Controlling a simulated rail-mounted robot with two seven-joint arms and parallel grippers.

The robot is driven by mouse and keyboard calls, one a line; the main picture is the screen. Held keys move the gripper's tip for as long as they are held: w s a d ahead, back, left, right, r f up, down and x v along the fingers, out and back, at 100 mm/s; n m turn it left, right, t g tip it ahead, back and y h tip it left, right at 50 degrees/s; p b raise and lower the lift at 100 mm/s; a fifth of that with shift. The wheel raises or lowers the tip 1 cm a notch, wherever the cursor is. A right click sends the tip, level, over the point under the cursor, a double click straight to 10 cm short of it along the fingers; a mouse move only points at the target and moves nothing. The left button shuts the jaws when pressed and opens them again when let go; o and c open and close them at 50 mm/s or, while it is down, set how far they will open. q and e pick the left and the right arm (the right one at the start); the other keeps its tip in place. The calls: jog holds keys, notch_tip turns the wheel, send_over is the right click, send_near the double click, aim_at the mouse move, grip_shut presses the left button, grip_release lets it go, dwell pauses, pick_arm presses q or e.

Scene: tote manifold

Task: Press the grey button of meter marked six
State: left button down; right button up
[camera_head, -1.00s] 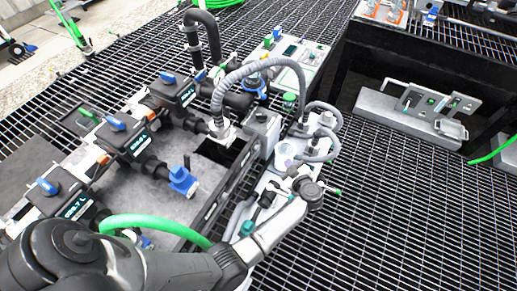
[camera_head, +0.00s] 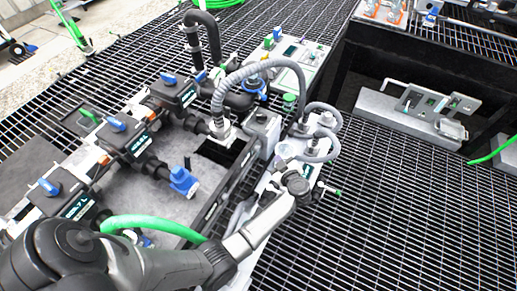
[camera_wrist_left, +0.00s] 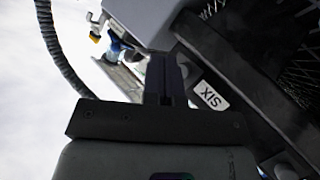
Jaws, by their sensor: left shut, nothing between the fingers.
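In the left wrist view a white label reading SIX (camera_wrist_left: 209,95), turned over in the picture, sits on a dark body just right of my fingers. My left gripper (camera_wrist_left: 165,80) is shut and empty, its narrow dark fingers pointing up the picture toward a light grey block (camera_wrist_left: 155,18). I cannot tell whether they touch it. In the head view my left gripper (camera_head: 288,169) is at the end of the arm, beside the hosed end of the manifold, largely hidden by my wrist. The grey button cannot be made out in either view. My right gripper is not in view.
Grey corrugated hoses (camera_head: 322,148) loop close behind my left wrist. Blue-handled valves (camera_head: 116,124) line the left, and a green hose (camera_head: 150,224) passes by my forearm. A grey control box (camera_head: 410,118) stands at the right. Open grating lies to the right of my wrist.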

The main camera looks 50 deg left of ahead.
aim_at(258, 149)
pick_arm(q)
jog(key=shift+s+a+p, duration=0.25)
jog(key=shift+a+p, duration=0.05)
jog(key=shift+a, duration=0.45)
jog(key=shift+s+a+p, duration=0.25)
jog(key=shift+a+p, duration=0.05)
jog(key=shift+a, duration=0.45)
jog(key=shift+s+a+p, duration=0.25)
jog(key=shift+a+p, duration=0.05)
jog(key=shift+a, duration=0.45)
dwell(0.5)
jog(key=shift+s+a+p, duration=0.15)
jog(key=shift+a+p, duration=0.3)
jog(key=shift+p, duration=0.15)
